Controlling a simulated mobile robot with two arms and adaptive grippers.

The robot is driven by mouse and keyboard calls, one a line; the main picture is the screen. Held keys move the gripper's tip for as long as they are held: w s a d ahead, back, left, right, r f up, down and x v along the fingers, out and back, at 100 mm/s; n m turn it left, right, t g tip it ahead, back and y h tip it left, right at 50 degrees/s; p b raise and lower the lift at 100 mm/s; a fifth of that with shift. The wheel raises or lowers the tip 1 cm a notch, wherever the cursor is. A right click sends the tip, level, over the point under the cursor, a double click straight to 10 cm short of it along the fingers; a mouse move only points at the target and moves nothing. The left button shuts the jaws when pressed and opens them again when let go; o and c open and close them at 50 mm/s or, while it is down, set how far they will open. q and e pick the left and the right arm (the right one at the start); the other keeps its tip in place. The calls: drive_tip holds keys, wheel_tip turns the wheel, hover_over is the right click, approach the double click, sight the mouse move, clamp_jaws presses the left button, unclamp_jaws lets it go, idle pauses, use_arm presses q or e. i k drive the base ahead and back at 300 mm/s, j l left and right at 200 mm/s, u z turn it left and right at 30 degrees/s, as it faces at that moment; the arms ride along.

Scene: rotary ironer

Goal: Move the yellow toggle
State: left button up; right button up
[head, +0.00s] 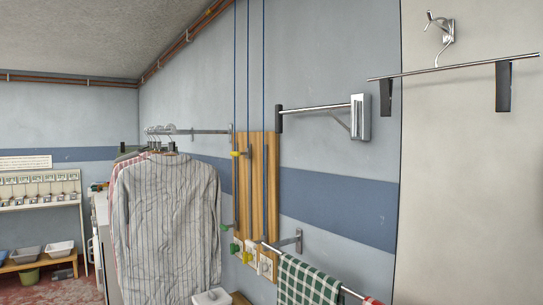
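A small yellow toggle (236,154) sits near the upper left of a wooden board (258,205) fixed to the wall. It is by a dark upright rod or slot on the board, and it is too small to tell how it is attached. Green pieces (235,248) sit lower on the board's left side, near white switch-like boxes (250,252). Neither of my grippers is in view.
A striped shirt (165,230) hangs from a wall rail left of the board. A rail with a green checked cloth (305,283) juts out at the lower right. A clip hanger (455,66) hangs at the upper right. Blue cords (249,70) run up from the board.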

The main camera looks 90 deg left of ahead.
sight(247, 154)
drive_tip(key=u, duration=3)
